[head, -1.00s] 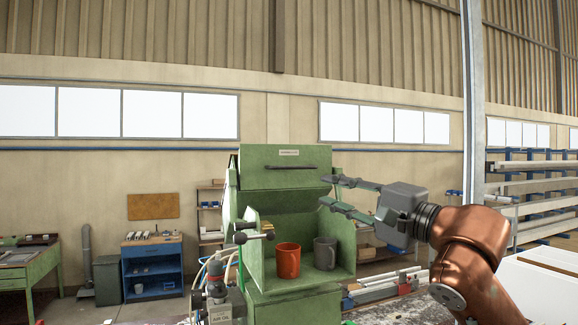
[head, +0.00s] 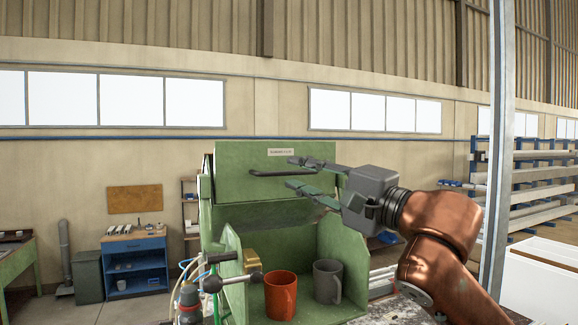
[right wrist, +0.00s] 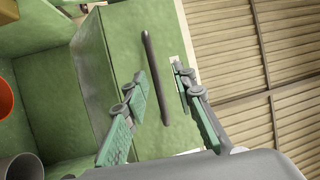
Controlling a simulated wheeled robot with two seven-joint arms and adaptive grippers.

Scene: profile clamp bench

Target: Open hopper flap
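The hopper flap (head: 235,187) is the green front panel at the top of the green machine, with a small white label (head: 281,152). It appears closed. A dark bar handle (head: 262,174) runs across it. My right gripper (head: 291,172) is open, one finger above and one below the handle's right end. In the right wrist view the handle (right wrist: 150,55) passes between the spread fingertips, with a gap visible on each side. The flap (right wrist: 115,40) fills the area behind it. My left gripper is not in view.
Below the flap, an orange mug (head: 280,297) and a grey mug (head: 328,283) stand in the green open bay, with a brass-coloured block (head: 252,261) behind. A black-knobbed lever (head: 212,284) sticks out at the bay's left. A metal post (head: 497,150) rises at right.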

